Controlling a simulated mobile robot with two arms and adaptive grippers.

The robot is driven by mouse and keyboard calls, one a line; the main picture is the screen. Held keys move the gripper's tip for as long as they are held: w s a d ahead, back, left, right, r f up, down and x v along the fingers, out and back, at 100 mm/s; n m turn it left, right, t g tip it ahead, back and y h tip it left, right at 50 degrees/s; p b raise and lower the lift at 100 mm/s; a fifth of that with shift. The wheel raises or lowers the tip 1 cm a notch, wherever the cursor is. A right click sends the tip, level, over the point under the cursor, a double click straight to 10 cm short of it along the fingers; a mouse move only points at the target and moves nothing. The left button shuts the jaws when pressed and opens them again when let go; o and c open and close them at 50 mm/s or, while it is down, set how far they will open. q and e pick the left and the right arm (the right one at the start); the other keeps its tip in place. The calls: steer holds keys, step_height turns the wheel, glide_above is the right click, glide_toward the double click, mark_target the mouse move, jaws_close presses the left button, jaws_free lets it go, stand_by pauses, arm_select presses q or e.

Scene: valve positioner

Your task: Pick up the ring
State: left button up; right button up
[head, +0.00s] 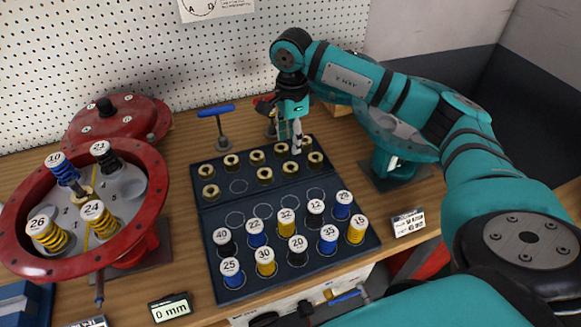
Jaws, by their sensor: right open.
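Several small brass rings stand in two rows on the upper part of a dark tray (222,212). They include a left ring (207,171), a middle ring (257,157) and a front-row ring (290,168). My right gripper (297,145) points down at the back right of these rows, close to the back-right ring (306,143). It is open, with no ring visibly held. Its fingers partly overlap the rings there, and I cannot tell whether they touch. One marked front-row spot (238,186) is empty. My left gripper is not in view.
Numbered springs (286,220) fill the tray's front part. A red round housing (25,205) with several springs stands left, its red cover (118,118) behind. A blue-handled tool (216,111) stands behind the tray. A teal stand (390,165) is right.

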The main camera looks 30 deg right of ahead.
glide_above(290, 164)
steer(key=s, duration=0.1)
step_height(290, 164, down, 4)
steer(key=shift+a+f, duration=0.15)
steer(key=shift+f, duration=0.05)
steer(key=shift+f+p, duration=0.95)
steer(key=shift+f, duration=1.7)
steer(key=shift+w, duration=0.1)
steer(key=c, duration=0.8)
